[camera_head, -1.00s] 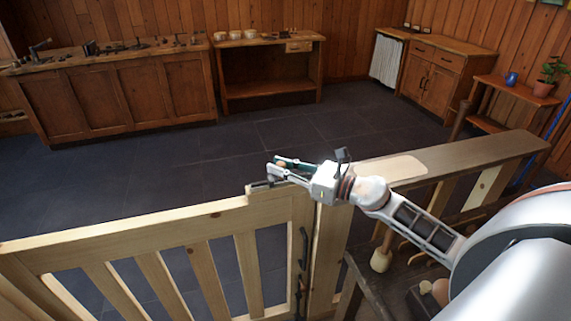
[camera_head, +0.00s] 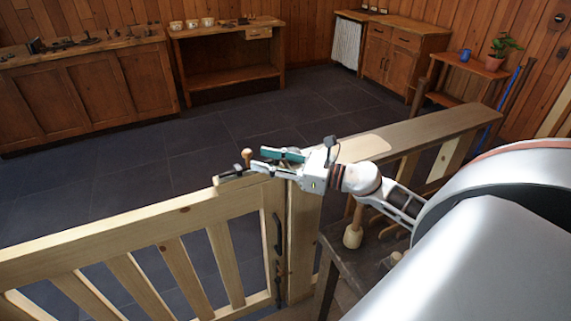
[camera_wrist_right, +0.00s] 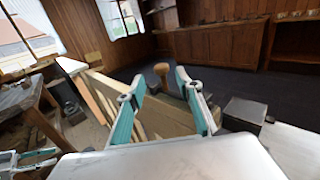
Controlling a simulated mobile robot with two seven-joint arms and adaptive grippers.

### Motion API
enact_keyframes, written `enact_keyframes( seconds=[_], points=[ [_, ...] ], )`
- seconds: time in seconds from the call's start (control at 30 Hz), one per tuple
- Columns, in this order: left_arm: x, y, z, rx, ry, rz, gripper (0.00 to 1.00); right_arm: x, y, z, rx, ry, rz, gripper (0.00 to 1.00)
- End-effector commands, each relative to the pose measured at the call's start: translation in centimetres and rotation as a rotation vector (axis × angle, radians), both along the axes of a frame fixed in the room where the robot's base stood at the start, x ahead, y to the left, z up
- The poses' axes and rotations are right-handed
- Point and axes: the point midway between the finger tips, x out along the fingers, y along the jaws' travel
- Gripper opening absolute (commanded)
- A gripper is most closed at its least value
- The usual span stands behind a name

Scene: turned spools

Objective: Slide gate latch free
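The pale wooden gate (camera_head: 150,229) stands shut or nearly so beside its post (camera_head: 299,235). A brown wooden knob (camera_head: 246,157) stands upright at the gate's top rail, near a dark bar (camera_head: 233,174) that looks like part of the latch. My right gripper (camera_head: 256,159) is open at the knob. In the right wrist view, its two teal-padded fingers (camera_wrist_right: 161,76) are spread with the knob (camera_wrist_right: 161,68) between or just beyond their tips, a gap showing on each side. A teal and grey part at that view's lower left may be my left gripper (camera_wrist_right: 28,158).
A wide wooden rail (camera_head: 425,132) runs right from the post, with a dark bench (camera_head: 350,245) below it. Workbenches (camera_head: 85,90) line the far wall. The dark floor (camera_head: 190,150) beyond the gate is clear.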

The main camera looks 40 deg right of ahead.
Motion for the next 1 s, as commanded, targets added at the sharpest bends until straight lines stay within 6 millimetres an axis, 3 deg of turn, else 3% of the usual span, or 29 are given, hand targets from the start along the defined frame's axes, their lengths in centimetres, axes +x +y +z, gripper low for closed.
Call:
enact_keyframes(
  seconds=[0.2,0.4,1.0],
  points=[
    [0.0,0.0,0.0,0.000,-0.001,0.000,0.40,-3.1,-1.8,-0.1,0.002,0.002,0.000,0.35],
    [0.0,0.0,0.0,-0.001,-0.001,0.000,0.40,-4.6,-2.8,-0.1,0.001,0.001,0.000,0.35],
    [0.1,0.0,0.0,-0.001,-0.001,0.000,0.40,-5.0,-3.0,0.0,0.001,-0.001,0.001,0.35]
  ],
)
